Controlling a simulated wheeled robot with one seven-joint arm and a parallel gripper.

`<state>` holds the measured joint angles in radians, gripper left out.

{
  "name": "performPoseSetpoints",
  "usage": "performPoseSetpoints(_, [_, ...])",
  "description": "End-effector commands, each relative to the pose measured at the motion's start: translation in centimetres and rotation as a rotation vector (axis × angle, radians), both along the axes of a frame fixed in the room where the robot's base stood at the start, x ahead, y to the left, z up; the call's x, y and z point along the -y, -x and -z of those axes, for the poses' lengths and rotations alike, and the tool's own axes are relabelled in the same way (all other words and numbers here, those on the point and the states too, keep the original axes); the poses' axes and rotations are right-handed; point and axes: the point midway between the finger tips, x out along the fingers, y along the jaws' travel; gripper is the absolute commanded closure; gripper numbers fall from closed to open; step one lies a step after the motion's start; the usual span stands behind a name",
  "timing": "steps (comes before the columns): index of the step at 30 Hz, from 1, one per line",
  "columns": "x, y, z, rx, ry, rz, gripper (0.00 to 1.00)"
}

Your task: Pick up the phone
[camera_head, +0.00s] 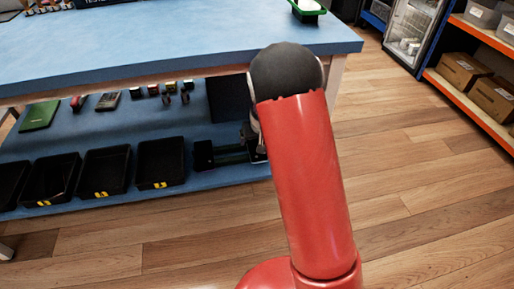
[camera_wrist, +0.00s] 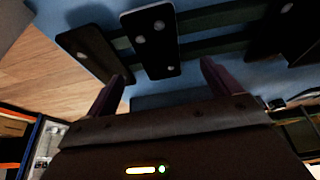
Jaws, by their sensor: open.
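I cannot make out a phone for certain in either view. A small dark grey handheld item (camera_head: 107,101) lies on the lower shelf in the head view, too small to identify. My gripper (camera_wrist: 162,70) is open in the wrist view, with its two dark fingers apart and nothing seen between them. Beyond the fingertips is a black fixture (camera_wrist: 152,42) of plates with round silver studs and dark rails. In the head view my red arm hides most of the gripper, and a black fixture (camera_head: 222,154) shows beside it on the lower shelf.
The blue tabletop (camera_head: 180,45) is above the blue lower shelf (camera_head: 70,135). Several black bins (camera_head: 107,170) line the shelf front. A green flat item (camera_head: 39,115) lies at left. A green-and-white container (camera_head: 307,10) stands on the tabletop. Wooden floor (camera_head: 400,190) is clear at right.

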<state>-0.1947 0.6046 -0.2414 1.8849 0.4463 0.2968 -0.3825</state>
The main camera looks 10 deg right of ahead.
Motion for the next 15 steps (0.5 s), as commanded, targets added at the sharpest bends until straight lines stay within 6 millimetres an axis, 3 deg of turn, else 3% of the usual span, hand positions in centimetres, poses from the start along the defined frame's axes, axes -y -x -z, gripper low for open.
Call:
performPoseSetpoints(9, [0.4,-1.6,4.1,-0.003,-0.001,0.002,0.11])
performPoseSetpoints(15, [0.3,-2.4,5.6,0.0,-0.001,0.001,0.11])
